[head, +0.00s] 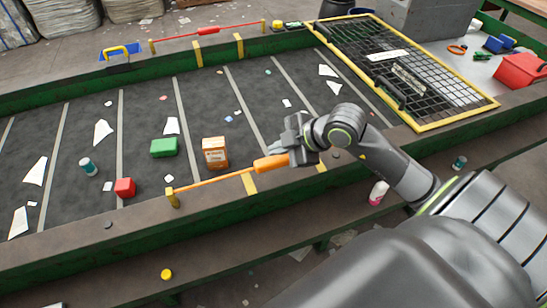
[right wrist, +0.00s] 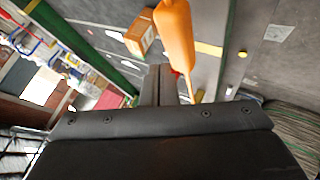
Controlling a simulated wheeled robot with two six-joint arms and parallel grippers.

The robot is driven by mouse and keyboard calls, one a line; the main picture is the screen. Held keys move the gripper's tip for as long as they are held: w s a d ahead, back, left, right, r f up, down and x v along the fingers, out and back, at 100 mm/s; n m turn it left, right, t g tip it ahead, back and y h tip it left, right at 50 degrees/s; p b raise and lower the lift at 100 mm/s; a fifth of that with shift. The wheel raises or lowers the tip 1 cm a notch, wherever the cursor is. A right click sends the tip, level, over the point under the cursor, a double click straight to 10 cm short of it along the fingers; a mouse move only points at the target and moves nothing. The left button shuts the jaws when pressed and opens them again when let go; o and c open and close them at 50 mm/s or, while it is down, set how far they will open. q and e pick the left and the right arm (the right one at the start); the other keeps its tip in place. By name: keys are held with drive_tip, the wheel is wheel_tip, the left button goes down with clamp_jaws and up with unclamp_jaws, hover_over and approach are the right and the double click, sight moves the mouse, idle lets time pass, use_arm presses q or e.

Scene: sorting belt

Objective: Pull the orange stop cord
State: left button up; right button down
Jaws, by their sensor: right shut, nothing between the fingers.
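The orange stop cord (head: 213,182) runs along the near edge of the belt from a small yellow post (head: 173,198). Its thick orange handle (head: 270,163) lies right at my right gripper (head: 278,149). In the right wrist view the handle (right wrist: 175,32) shows just beside and beyond the shut fingers (right wrist: 160,84). The fingers hold nothing; whether they touch the handle I cannot tell. The cord's right end is hidden behind my right gripper and arm. My left gripper is not in view.
On the dark belt lie an orange-brown box (head: 215,153), a green block (head: 164,147), a red block (head: 125,187) and a can (head: 88,166). A red cord (head: 208,31) spans the far edge. A yellow-framed mesh guard (head: 465,112) covers the belt's right end.

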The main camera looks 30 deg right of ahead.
sight(277, 160)
drive_tip(key=shift+f, duration=0.1)
idle(0.7)
drive_tip(key=shift+f, duration=0.35)
drive_tip(key=shift+f+b, duration=0.9)
drive_tip(key=shift+f, duration=0.75)
idle(1.4)
drive_tip(key=shift+r, duration=0.1)
drive_tip(key=shift+r+p, duration=1.95)
drive_tip(key=shift+p, duration=0.55)
wheel_tip(277, 160, up, 5)
drive_tip(key=p, duration=0.6)
drive_tip(key=shift+r, duration=0.1)
